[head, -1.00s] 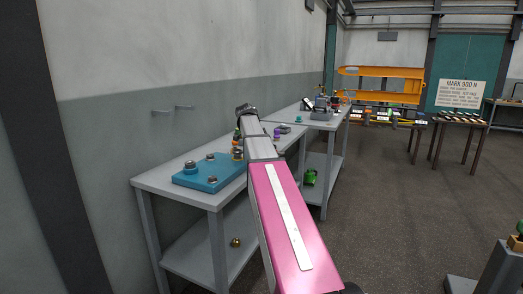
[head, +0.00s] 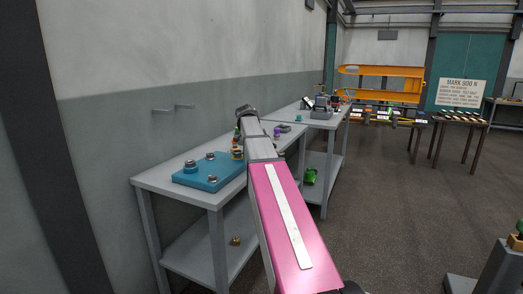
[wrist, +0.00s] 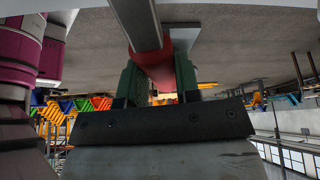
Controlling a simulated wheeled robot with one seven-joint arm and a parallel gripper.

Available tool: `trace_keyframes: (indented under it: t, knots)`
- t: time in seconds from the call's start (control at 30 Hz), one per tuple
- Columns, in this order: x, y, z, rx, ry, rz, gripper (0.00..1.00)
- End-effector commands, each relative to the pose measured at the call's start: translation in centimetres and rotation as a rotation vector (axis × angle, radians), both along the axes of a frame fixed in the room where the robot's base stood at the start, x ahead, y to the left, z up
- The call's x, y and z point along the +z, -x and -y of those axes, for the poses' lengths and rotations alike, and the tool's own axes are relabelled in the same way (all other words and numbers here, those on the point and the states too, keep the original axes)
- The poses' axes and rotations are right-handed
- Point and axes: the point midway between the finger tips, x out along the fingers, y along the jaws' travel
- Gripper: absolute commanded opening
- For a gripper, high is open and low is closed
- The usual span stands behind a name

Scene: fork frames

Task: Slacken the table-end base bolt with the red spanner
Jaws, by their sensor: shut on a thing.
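In the wrist view my gripper (wrist: 156,72) has its two green-padded fingers closed on the red handle of the spanner (wrist: 152,50). A grey metal bar runs on from the handle to the top of that view. The spanner's working end is not visible there. In the head view a blue base plate (head: 196,181) lies on the near bench, with several metal bolts or studs standing on it, one at its near edge (head: 213,178). I cannot tell which is the table-end bolt. My pink arm reaches past the plate's right side and hides my fingers and the spanner.
The near grey bench (head: 157,184) stands along the wall, with a brass-coloured ball (head: 236,241) on its lower shelf. A second bench (head: 322,122) behind carries a vice and small parts. An orange frame (head: 383,84) stands farther back. The floor at right is largely open.

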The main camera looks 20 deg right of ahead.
Motion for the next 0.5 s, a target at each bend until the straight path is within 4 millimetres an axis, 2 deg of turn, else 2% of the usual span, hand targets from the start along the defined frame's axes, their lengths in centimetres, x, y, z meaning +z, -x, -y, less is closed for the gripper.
trace_keyframes:
  t: [0.5]
  knots:
    - [-0.85,0.03,0.0,-0.001,0.0,0.0,0.0]
